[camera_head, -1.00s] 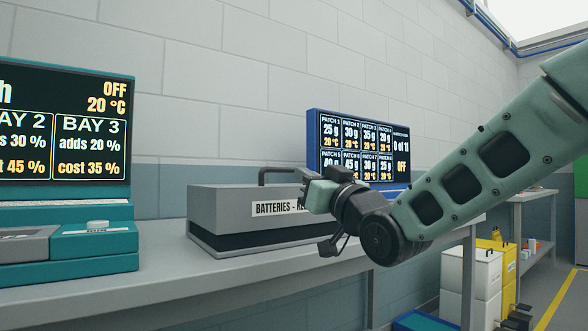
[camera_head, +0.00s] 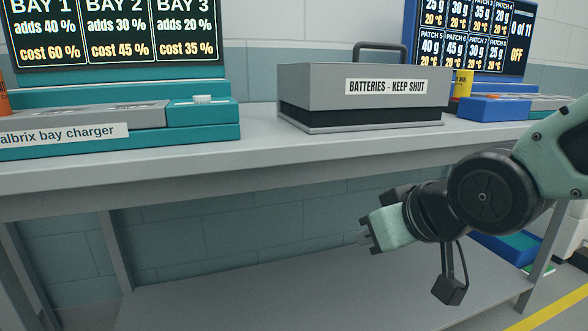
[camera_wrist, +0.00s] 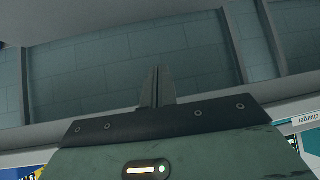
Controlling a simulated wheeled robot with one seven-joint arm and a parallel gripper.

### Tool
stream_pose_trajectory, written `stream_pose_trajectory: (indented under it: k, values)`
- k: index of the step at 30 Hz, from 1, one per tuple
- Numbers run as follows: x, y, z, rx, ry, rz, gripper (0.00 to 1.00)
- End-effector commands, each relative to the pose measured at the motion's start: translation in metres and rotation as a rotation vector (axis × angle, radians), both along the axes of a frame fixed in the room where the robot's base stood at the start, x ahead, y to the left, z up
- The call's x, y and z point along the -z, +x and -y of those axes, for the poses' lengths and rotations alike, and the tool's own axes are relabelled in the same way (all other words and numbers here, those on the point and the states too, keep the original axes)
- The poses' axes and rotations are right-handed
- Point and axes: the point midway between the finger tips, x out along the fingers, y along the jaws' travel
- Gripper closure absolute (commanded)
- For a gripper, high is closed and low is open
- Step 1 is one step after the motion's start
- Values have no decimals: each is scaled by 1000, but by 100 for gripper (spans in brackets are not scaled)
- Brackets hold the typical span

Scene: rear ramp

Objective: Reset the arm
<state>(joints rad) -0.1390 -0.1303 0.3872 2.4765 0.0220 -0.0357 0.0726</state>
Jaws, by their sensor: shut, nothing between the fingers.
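My gripper (camera_head: 367,239) is at the end of my green and black arm, in the lower right of the head view. It points left, below the level of the bench top and in front of the bench. Its fingers are together and hold nothing. In the wrist view the shut fingers (camera_wrist: 158,88) stand up in the middle, with wall and bench structure behind them. I see no contact between the gripper and anything.
The grey bench (camera_head: 200,165) spans the view, with a lower shelf (camera_head: 230,290). On it stand a teal bay charger (camera_head: 200,125), a grey box labelled "BATTERIES - KEEP SHUT" (camera_head: 320,85) and a blue device (camera_head: 493,108) with a screen. A blue tray (camera_head: 520,248) lies low at right.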

Motion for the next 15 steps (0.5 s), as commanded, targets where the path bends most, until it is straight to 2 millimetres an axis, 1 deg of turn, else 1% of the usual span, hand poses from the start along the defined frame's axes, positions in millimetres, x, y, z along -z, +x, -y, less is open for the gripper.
stream_pose_trajectory:
  k: [1,2,3,5,6,8,9,13,15]
  values:
    - [20,-25,-4,-36,-52,-99,100]
    - [31,-39,-4,-52,-83,-156,100]
    - [43,-57,-4,-75,-124,-228,100]
    - [58,-83,-1,-105,-181,-325,100]
    - [66,-100,1,-125,-216,-386,100]
    - [75,-124,5,-154,-270,-469,100]
    - [80,-139,9,-174,-304,-522,100]
    - [91,-186,23,-233,-414,-686,100]
    - [67,-184,23,-226,-410,-684,100]
